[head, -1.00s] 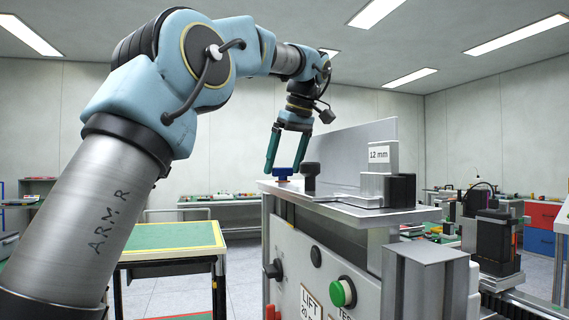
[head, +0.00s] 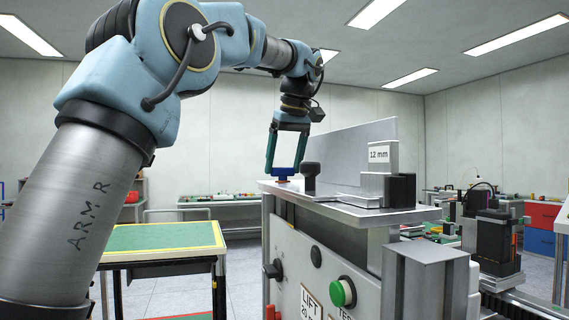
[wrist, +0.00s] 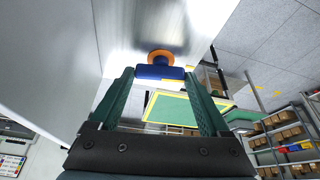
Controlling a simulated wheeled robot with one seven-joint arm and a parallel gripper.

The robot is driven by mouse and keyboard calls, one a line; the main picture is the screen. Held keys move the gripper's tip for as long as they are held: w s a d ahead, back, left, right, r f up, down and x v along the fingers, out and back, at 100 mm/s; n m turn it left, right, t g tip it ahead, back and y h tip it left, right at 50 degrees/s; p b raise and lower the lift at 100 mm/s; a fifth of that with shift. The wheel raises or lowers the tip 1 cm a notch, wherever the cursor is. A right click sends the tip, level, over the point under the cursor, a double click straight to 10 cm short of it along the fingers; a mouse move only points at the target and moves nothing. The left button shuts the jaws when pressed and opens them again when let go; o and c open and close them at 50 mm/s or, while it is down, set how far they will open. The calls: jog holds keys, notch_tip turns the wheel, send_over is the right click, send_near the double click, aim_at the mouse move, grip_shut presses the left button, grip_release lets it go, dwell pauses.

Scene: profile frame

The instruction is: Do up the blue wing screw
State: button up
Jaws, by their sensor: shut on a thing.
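The blue wing screw (head: 283,172) stands at the left end of the grey bench plate, beside a black knob. In the wrist view its blue wing (wrist: 158,72) lies between my fingertips, with an orange round part (wrist: 161,56) just beyond it against the bright metal plate. My gripper (head: 285,165) points down over the screw, its green fingers on either side of the wing. It is shut on the wing; the wrist view (wrist: 160,74) shows a fingertip at each end. The screw's thread is hidden.
The black knob (head: 310,176) stands close to the right of the screw. A tall grey plate (head: 352,150) and a block labelled 12 mm (head: 379,160) rise behind and to the right. A green-topped table (head: 165,237) stands lower at the left.

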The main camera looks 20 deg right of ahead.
jog(key=shift+m, duration=0.7)
jog(key=shift+h, duration=0.3)
jog(key=o, duration=1.2)
jog(key=p+v, duration=0.1)
jog(key=v, duration=0.9)
jog(key=shift+s+r, duration=0.2)
jog(key=shift+r, duration=0.15)
